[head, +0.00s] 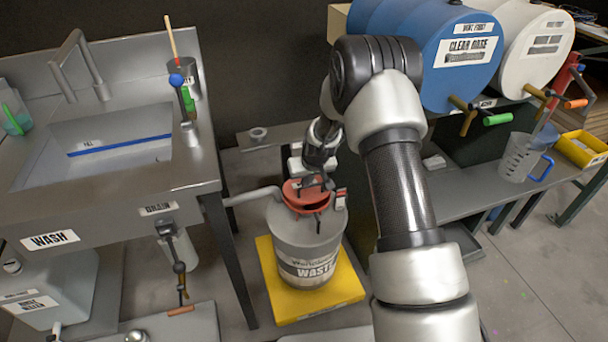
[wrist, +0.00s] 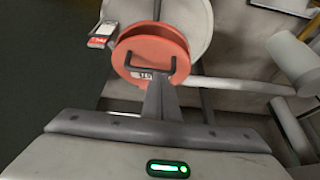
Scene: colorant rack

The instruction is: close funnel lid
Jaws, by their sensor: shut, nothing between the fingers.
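The grey waste can (head: 308,240), labelled WASTE, stands upright with an orange funnel (head: 308,208) on its top. The funnel's round orange lid (wrist: 138,52) shows in the wrist view with a dark handle (wrist: 151,66) and a small label. The lid sits offset from the funnel rim behind it; I cannot tell the exact gap. My gripper (head: 318,184) is over the funnel, and its fingers are shut and empty. In the wrist view the fingertips (wrist: 158,84) are at the handle's near side; whether they touch is unclear. My gripper partly covers the lid in the head view.
The can stands on a yellow platform (head: 346,288). A drain pipe (head: 252,196) runs from the sink side to the can. The sink bench (head: 190,145) is close on the left. A shelf (head: 455,205) with a clear jug (head: 522,158) is at right.

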